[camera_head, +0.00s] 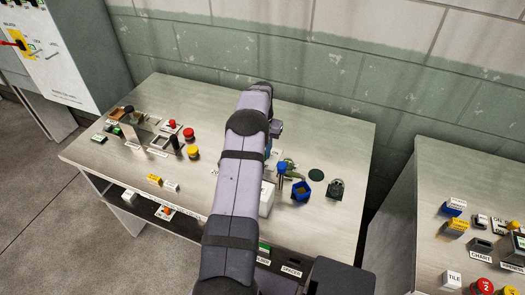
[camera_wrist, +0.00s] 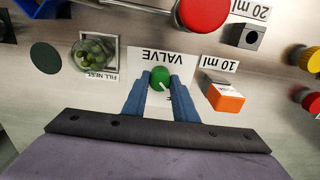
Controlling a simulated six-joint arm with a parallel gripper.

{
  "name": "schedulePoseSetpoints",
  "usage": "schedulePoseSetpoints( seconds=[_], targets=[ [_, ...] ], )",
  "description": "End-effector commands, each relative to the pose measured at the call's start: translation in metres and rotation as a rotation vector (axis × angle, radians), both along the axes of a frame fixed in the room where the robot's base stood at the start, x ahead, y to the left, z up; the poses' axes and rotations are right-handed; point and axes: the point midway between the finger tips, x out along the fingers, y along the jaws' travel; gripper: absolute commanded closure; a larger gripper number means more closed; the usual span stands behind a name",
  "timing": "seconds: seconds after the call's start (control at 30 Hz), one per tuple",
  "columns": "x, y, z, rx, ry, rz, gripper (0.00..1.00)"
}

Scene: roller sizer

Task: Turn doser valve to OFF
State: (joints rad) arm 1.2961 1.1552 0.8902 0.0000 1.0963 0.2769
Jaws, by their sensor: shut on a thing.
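The doser valve is a round green knob (camera_wrist: 160,78) with a white pointer mark, on a white plate (camera_wrist: 140,65) lettered VALVE, upside down in the wrist view. My gripper (camera_wrist: 161,88) has its two blue fingers on either side of the knob, shut on it. The fingers cover part of the plate, and I cannot read any ON or OFF marks. In the head view my arm hides the valve and most of the gripper.
A blue cup (camera_head: 303,190) stands right of my arm.

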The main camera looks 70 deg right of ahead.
Motion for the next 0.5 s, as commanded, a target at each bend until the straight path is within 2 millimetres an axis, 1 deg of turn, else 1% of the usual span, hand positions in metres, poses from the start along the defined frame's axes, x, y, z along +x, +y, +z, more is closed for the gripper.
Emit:
schedulePoseSetpoints(
  seconds=[0.27, 0.3, 0.37, 0.4, 0.5],
  targets=[
    [0.0000, -0.0004, 0.0010, -0.001, 0.000, 0.020, 0.97],
    [0.0000, -0.0004, 0.0010, -0.001, 0.000, 0.020, 0.72],
    [0.0001, -0.0004, 0.0010, -0.001, 0.000, 0.019, 0.58],
    [0.0001, -0.0004, 0.0010, -0.001, 0.000, 0.019, 0.56],
    [0.0000, -0.0004, 0.0009, -0.001, 0.000, 0.018, 0.56]
  ],
)
